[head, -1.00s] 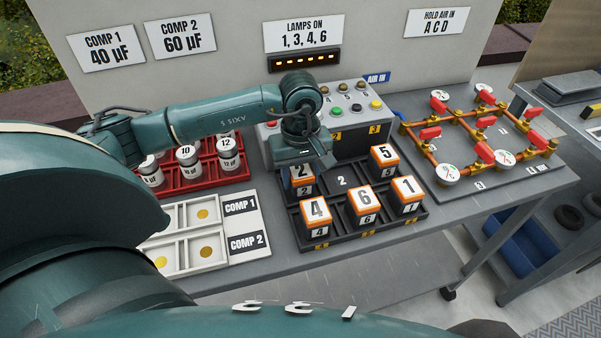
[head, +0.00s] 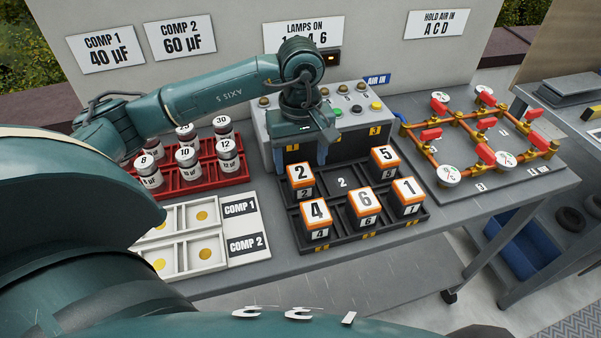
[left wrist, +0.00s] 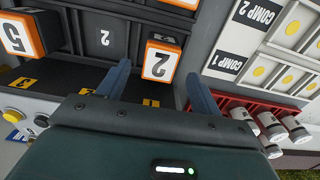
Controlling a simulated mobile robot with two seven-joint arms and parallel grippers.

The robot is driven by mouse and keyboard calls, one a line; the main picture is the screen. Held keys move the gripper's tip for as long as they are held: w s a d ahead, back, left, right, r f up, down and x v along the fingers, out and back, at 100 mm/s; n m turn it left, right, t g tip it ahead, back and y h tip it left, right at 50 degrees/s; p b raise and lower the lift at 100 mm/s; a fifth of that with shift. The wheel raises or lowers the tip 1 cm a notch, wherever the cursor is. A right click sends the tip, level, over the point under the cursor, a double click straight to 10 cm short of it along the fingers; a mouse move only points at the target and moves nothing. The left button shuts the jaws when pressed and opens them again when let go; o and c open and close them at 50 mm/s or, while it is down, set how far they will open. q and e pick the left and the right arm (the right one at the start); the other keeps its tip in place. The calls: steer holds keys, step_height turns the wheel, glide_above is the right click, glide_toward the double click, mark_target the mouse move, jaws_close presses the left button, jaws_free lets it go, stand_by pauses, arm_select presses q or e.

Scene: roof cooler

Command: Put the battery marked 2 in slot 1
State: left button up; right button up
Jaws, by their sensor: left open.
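The battery marked 2 (head: 301,175) is an orange and white block, upright in the back-left compartment of the black tray (head: 372,238). It also shows in the left wrist view (left wrist: 161,60), ahead of and between the fingers. My left gripper (head: 302,156) is open and empty, pointing down above and slightly behind this battery, apart from it. The grey tester box (head: 350,146) behind the tray carries yellow labels 1 (head: 292,148), 2 and 3 on its front. My gripper partly covers its left half, so the opening at 1 is not clear. My right gripper is out of view.
Batteries 4 (head: 316,212), 6 (head: 364,202), 1 (head: 408,190) and 5 (head: 384,156) stand in the same tray; its compartment 2 (head: 342,184) is empty. A red rack (head: 200,181) of capacitors is left. Brass pipes with red valves (head: 485,152) stand right.

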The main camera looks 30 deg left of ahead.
mark_target(301, 172)
arm_select(q)
step_height(301, 172, up, 7)
steer(key=shift+f, duration=0.2)
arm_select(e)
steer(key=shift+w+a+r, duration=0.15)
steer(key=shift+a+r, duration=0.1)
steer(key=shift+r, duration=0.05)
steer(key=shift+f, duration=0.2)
arm_select(q)
steer(key=shift+f, duration=0.1)
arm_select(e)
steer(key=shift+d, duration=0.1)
